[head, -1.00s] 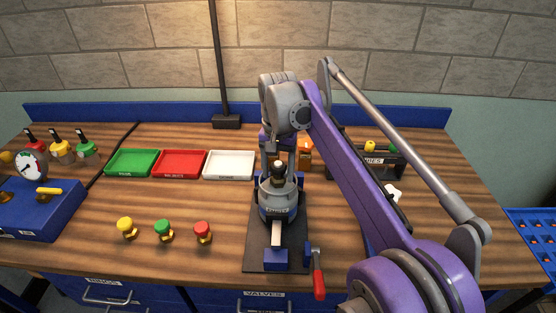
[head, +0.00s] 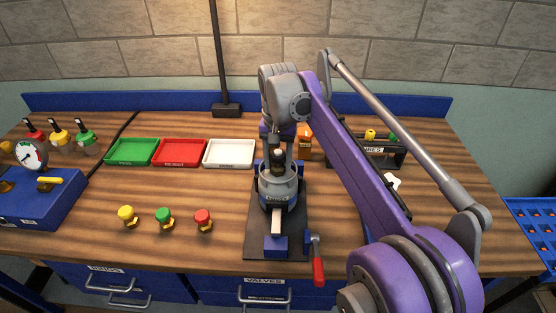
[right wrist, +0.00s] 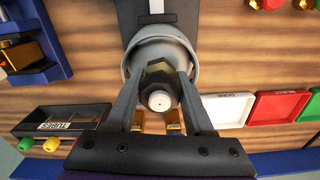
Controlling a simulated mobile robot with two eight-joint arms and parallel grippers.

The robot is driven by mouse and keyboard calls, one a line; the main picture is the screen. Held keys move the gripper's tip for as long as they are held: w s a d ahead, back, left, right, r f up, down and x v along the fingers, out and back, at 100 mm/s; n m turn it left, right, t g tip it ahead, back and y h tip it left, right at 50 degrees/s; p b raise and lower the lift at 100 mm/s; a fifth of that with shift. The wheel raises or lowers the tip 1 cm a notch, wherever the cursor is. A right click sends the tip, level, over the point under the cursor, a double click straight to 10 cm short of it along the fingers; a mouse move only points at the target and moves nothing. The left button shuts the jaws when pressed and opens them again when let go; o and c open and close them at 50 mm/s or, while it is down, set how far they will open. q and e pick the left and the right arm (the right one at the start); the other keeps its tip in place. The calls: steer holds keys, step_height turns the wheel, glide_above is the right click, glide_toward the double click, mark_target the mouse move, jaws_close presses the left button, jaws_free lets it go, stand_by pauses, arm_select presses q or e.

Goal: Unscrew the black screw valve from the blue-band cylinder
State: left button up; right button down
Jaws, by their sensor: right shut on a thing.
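The cylinder (head: 278,188) stands upright in a vise on a dark base plate (head: 258,243) in the head view. Its grey open collar (right wrist: 196,60) shows in the right wrist view, and a blue band is partly visible below it. The black screw valve (right wrist: 160,72) sits inside the collar, dark and faceted with a pale round end. My right gripper (right wrist: 160,92) is shut on the black screw valve, one finger on each side. In the head view my right gripper (head: 278,143) comes down from above and partly hides the valve. My left gripper is not in view.
Green (head: 131,152), red (head: 180,153) and white (head: 229,154) trays lie behind left. Yellow, green and red valves (head: 164,220) stand at the front left. A blue gauge box (head: 40,205) is at far left. A red-handled lever (head: 318,270) stands beside the vise. A tubes rack (head: 378,152) is behind right.

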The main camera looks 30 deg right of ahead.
mark_target(278, 151)
steer(key=n, duration=0.2)
steer(key=shift+r+n+p, duration=0.15)
steer(key=shift+n+p, duration=0.15)
steer(key=shift+p, duration=0.1)
steer(key=n+p, duration=0.1)
steer(key=n, duration=0.8)
steer(key=shift+p, duration=0.4)
steer(key=n, duration=0.3)
steer(key=shift+n, duration=0.4)
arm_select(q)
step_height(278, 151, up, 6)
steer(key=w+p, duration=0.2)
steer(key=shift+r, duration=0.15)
arm_select(e)
steer(key=shift+r, duration=1.3)
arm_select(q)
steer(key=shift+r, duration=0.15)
arm_select(e)
steer(key=shift+r, duration=0.25)
steer(key=shift+r+p, duration=0.6)
steer(key=shift+r, duration=0.25)
steer(key=shift+r+p, duration=0.8)
steer(key=shift+r, duration=0.85)
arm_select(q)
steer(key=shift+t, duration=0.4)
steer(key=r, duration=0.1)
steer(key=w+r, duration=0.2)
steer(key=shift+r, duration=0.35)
arm_select(e)
steer(key=shift+f, duration=0.1)
